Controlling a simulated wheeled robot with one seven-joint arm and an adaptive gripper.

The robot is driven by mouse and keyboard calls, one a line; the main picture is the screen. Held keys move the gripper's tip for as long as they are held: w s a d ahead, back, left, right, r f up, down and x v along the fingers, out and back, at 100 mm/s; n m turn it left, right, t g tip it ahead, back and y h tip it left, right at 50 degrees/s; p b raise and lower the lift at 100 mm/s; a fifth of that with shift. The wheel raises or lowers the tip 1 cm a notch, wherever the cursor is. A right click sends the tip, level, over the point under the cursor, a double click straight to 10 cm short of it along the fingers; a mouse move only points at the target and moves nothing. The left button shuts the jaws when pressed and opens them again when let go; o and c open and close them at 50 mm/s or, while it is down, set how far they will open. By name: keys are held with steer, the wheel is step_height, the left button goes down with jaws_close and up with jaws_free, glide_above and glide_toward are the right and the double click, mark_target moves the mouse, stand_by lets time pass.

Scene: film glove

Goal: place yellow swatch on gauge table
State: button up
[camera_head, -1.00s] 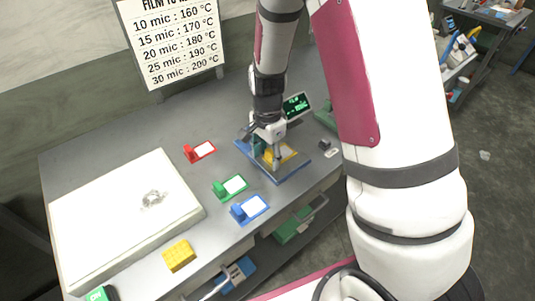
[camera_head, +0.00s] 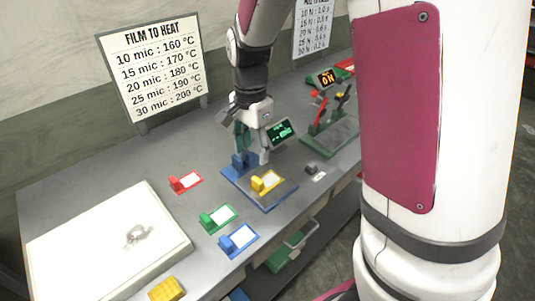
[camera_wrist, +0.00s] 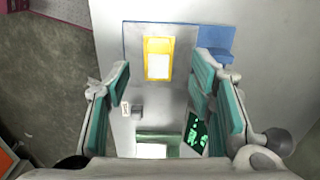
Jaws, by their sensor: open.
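The yellow swatch (camera_head: 267,182), a yellow holder with a white face, lies on the grey plate of the blue-edged gauge table (camera_head: 279,201). In the wrist view the swatch (camera_wrist: 158,59) lies flat on the plate, beside the blue block (camera_wrist: 215,46) of the gauge table. My gripper (camera_head: 251,158) is open and empty, above and behind the swatch, near the lit display. In the wrist view its teal finger pads (camera_wrist: 165,100) stand wide apart, with the swatch beyond them and clear of both.
Red (camera_head: 185,181), green (camera_head: 218,219) and blue (camera_head: 238,240) swatches lie left of the gauge table. A white slab (camera_head: 100,245) and a yellow block (camera_head: 166,289) are at the left front. A green-based press with red levers (camera_head: 330,135) stands to the right.

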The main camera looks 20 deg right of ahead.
steer(key=s+r+n+t, duration=0.5)
steer(key=s+r+n, duration=0.9)
steer(key=s, duration=0.6)
steer(key=shift+r, duration=0.6)
steer(key=shift+s+d, duration=0.1)
